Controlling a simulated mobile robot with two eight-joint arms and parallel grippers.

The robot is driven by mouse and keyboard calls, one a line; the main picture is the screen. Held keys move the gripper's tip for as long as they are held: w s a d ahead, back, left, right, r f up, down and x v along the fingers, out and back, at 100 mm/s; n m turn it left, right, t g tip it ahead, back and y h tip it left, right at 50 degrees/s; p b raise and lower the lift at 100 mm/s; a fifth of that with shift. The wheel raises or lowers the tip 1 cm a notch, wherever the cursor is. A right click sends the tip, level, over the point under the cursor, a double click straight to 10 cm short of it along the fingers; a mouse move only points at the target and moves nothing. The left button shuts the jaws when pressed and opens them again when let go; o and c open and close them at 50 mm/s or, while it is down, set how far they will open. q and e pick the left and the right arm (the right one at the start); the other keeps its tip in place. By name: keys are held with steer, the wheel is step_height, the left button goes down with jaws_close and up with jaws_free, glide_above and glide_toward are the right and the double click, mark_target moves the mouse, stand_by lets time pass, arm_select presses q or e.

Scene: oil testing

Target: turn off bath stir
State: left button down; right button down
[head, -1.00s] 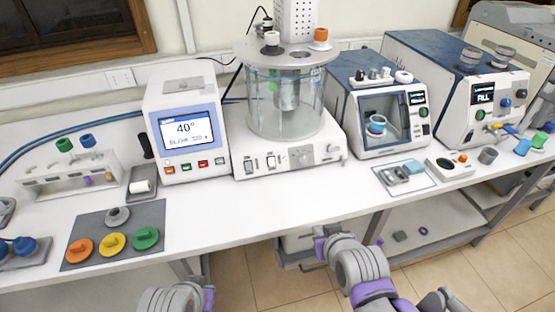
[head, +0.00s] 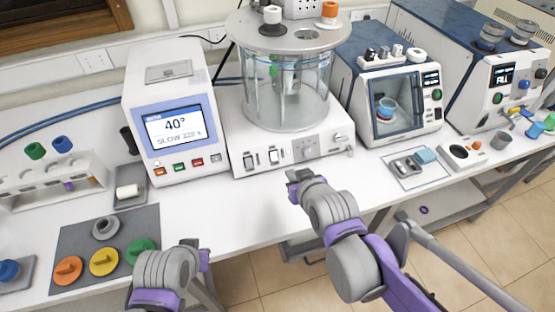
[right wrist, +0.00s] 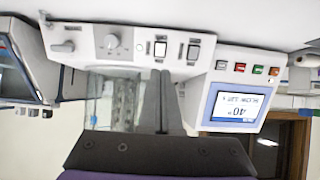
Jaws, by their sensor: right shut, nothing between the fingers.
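The bath is a glass cylinder (head: 288,95) on a white base (head: 330,145) whose front panel has two rocker switches and a round knob (head: 308,147). In the right wrist view, upside down, the knob (right wrist: 113,42) and a rocker switch (right wrist: 160,48) show. The white controller (head: 170,90) to its left reads 40° and SLOW, with small coloured buttons below the screen. My right gripper (head: 294,180) is in front of the base panel, apart from it; its fingers (right wrist: 162,75) are shut and empty, pointing toward the switches.
A blue and white windowed instrument (head: 400,135) stands right of the bath. A small tray (head: 415,180) lies in front of it. Coloured valves (head: 104,262) sit on a grey mat at left. The bench between mat and bath front is clear.

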mark_target(275, 159)
steer(key=b+x, duration=0.1)
steer(key=x, duration=1.3)
steer(key=shift+w, duration=0.15)
arm_select(q)
steer(key=shift+s+f, duration=0.1)
steer(key=shift+f, duration=0.55)
